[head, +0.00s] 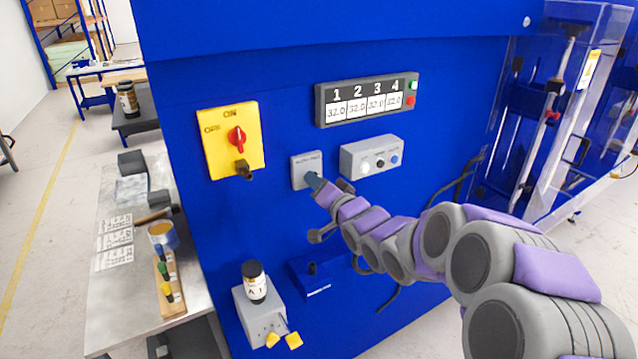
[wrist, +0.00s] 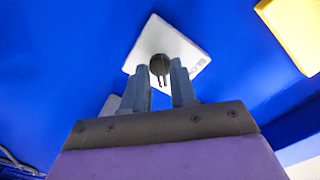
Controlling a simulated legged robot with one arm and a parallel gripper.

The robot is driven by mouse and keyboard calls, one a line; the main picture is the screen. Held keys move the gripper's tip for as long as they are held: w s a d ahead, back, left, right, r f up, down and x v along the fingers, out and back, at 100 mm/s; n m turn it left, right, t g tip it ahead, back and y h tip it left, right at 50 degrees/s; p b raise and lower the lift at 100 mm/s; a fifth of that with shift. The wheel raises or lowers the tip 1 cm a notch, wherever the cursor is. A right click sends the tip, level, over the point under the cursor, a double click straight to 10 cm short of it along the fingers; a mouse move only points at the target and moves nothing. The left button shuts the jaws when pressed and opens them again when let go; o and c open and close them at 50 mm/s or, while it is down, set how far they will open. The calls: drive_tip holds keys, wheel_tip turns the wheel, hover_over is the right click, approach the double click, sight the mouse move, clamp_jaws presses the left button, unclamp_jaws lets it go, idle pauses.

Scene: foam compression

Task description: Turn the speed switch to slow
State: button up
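The speed switch (head: 301,168) is a small light grey box with a printed label on the blue machine front. In the wrist view it shows as a tilted pale plate (wrist: 178,42) with a dark round knob (wrist: 160,64) near its lower middle. My gripper (head: 316,183) is at the lower right of the switch box and covers its knob in the head view. In the wrist view the two fingers of my gripper (wrist: 162,75) stand apart, one on each side of the knob. I cannot tell whether they touch it.
A yellow plate with a red rotary switch (head: 236,138) is left of the speed switch. A grey button box (head: 371,156) is close on the right, below a numbered display (head: 366,100). A grey box with a bottle (head: 255,282) is lower left.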

drive_tip(key=shift+r, duration=0.2)
clamp_jaws()
drive_tip(key=shift+n, duration=0.4)
drive_tip(key=shift+a+f+n, duration=0.1)
drive_tip(key=shift+n, duration=8.4)
